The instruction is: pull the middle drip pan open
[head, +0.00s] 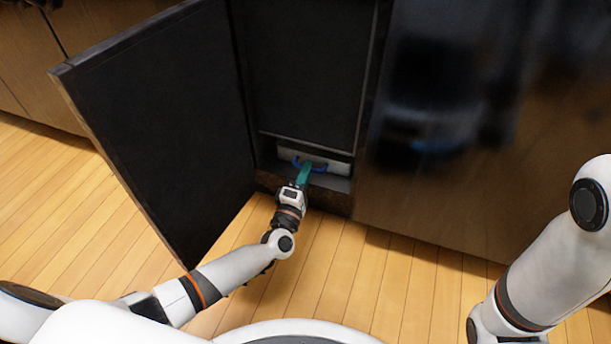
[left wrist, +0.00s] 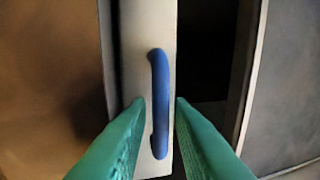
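The drip pan (head: 340,167) is a pale drawer front low inside the open cabinet in the head view. It also shows in the left wrist view (left wrist: 135,40) as a pale panel. Its blue handle (head: 322,168) is an arched bar, seen also in the left wrist view (left wrist: 159,75). My left gripper (head: 305,170) has green fingers. In the left wrist view the fingertips (left wrist: 159,101) are apart, one on each side of the handle's lower part. I cannot tell whether they touch it. My right gripper is out of view.
The cabinet door (head: 150,120) stands open to the left of the opening. A dark panel (head: 305,70) sits above the pan. A glossy dark front (head: 450,190) closes off the right. The wooden floor (head: 340,270) before the cabinet is clear.

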